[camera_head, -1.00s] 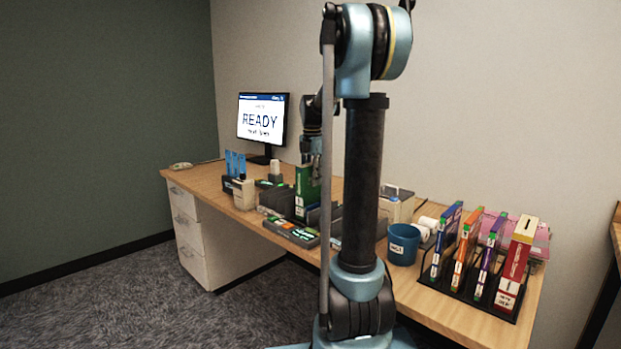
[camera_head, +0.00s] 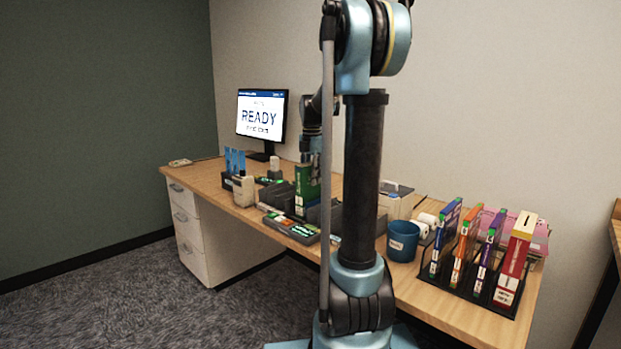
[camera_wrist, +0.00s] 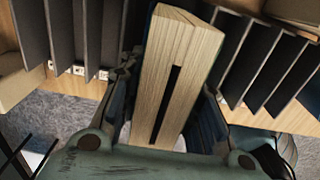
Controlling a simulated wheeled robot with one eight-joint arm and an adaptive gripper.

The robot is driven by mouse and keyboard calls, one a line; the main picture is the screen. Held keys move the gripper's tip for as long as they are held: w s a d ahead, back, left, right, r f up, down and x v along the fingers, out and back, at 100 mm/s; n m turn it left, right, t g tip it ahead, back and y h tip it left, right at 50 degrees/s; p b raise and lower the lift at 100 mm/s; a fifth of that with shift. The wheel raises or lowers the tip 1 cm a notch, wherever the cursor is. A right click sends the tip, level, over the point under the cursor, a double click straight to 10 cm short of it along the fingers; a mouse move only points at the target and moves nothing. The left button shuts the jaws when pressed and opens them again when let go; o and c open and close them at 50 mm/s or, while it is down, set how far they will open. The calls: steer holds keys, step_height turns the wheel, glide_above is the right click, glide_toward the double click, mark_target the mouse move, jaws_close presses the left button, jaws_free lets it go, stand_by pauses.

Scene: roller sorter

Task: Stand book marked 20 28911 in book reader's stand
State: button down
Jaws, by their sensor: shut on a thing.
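A green book (camera_head: 303,190) with a white label at its lower edge stands upright among the dark grey stands on the desk; I cannot read its number. My gripper (camera_head: 311,158) is shut on it from above, partly hidden behind my arm. In the wrist view the book's pale page edge with a dark slot (camera_wrist: 172,85) lies between the two fingers of my gripper (camera_wrist: 165,105).
Dark upright dividers (camera_wrist: 270,70) flank the book in the wrist view. A black rack (camera_head: 478,285) with several coloured books stands at the right, next to a blue cup (camera_head: 403,241). A monitor (camera_head: 262,117) reading READY stands at the back left.

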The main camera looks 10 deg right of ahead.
steer(key=c, duration=1.1)
jaws_free()
steer(key=shift+r, duration=0.1)
step_height(320, 180, up, 12)
steer(key=shift+f, duration=0.15)
